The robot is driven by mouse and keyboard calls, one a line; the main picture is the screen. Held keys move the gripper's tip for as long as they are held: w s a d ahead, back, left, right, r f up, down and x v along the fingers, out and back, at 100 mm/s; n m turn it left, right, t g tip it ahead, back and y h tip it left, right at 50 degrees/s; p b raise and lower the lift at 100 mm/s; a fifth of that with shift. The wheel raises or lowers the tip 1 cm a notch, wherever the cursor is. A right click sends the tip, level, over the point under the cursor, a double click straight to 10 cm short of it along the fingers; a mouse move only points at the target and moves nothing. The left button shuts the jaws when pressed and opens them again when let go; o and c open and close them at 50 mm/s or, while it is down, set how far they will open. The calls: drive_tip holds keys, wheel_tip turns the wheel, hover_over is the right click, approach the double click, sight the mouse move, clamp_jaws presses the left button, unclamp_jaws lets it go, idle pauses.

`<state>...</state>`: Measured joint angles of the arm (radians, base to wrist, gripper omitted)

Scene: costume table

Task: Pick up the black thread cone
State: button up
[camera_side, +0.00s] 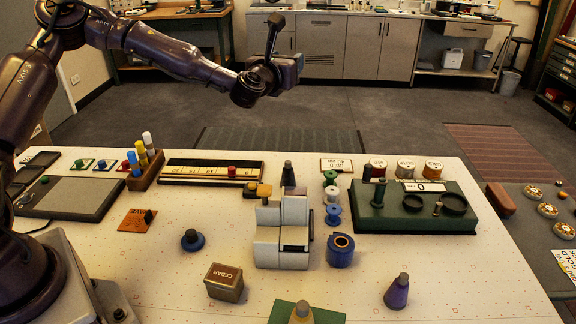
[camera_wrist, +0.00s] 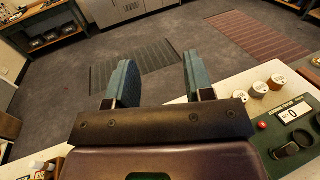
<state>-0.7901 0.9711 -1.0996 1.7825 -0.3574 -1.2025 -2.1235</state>
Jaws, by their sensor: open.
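A dark, near-black cone (camera_side: 288,174) stands upright in the side view, just behind the grey stepped block (camera_side: 282,236), which hides its lower part. I take it to be the black thread cone. My gripper (camera_side: 292,64) is high above the far edge of the table, well above and apart from the cone. In the wrist view my gripper (camera_wrist: 157,72) has its two teal fingers spread, with nothing between them. The cone is not seen in the wrist view.
A purple cone (camera_side: 397,292) and a pale cone (camera_side: 301,314) stand near the front. Thread spools (camera_side: 332,196) and a blue tape roll (camera_side: 341,250) lie right of the block. A green scale (camera_side: 412,222) is farther right. A ruler tray (camera_side: 212,170) lies behind left.

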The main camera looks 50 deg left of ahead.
sight(287, 166)
wheel_tip(287, 166, down, 22)
drive_tip(key=shift+d+f, duration=0.1)
drive_tip(key=shift+f, duration=0.1)
wheel_tip(287, 166, down, 5)
drive_tip(key=shift+r, duration=0.2)
drive_tip(key=shift+r+x, duration=0.15)
drive_tip(key=shift+x, duration=0.6)
drive_tip(key=shift+r+x, duration=0.15)
drive_tip(key=shift+x, duration=0.65)
drive_tip(key=c, duration=0.8)
